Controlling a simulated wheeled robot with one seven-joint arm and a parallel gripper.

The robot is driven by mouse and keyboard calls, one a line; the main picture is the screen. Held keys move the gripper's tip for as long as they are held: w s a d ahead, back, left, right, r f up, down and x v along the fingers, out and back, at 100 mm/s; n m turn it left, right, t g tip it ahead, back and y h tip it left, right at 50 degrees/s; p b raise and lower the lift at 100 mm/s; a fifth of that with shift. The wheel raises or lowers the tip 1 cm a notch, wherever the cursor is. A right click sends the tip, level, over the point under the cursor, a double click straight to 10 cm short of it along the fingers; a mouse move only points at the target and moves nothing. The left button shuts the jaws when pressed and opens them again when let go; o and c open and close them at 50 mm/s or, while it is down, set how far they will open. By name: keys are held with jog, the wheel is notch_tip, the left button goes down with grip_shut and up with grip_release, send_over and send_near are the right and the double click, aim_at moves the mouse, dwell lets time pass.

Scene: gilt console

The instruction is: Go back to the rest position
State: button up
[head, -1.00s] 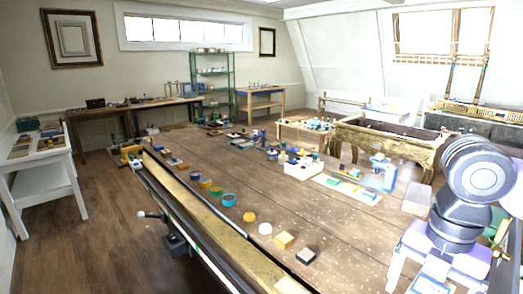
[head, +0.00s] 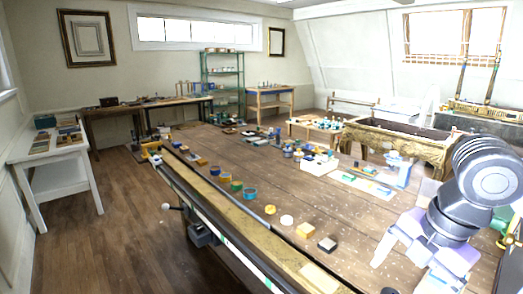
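My arm's dark, rounded links come in at the right edge of the head view and bend down and left. Below them is my gripper (head: 402,274), pale lilac and white, low at the right. Its two fingers point down and left and stand apart, with brown wooden surface showing between them. I see nothing held in it. The lowest part of the right finger is cut by the picture's lower edge.
A gilt console (head: 420,147) stands behind. A white table (head: 25,150) is at far left, with clear floor beside it.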

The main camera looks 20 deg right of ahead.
jog(key=w+a+r+m+t+y, duration=0.35)
jog(key=w+a+r+t, duration=0.45)
jog(key=w+r, duration=0.35)
notch_tip(320, 180, up, 13)
jog(key=w+a+m+t+y, duration=0.2)
jog(key=a+m+t+y, duration=0.1)
jog(key=m+t, duration=0.65)
jog(key=s+d+f+m+t+h, duration=0.1)
jog(key=s+d+f+m+h, duration=0.1)
jog(key=s+f+m+h, duration=0.45)
jog(key=s+d+f+m+t+h, duration=0.15)
jog(key=s+f+m+h, duration=0.25)
jog(key=f+m+h, duration=0.5)
jog(key=s+a+f+n+g+y, duration=0.2)
jog(key=s+a+f+n, duration=0.1)
jog(key=s+f, duration=0.5)
jog(key=s+a+f+n+g+y, duration=0.2)
jog(key=s+a+f+g+y, duration=0.1)
jog(key=s+f, duration=0.4)
jog(key=s+a+f+n+g+y, duration=0.2)
jog(key=s+a+f+n+y, duration=0.1)
jog(key=s+f, duration=0.5)
jog(key=s, duration=0.3)
jog(key=shift+s+a+f+n+g, duration=0.2)
jog(key=shift+a+f+n+g, duration=0.1)
jog(key=shift+n, duration=0.05)
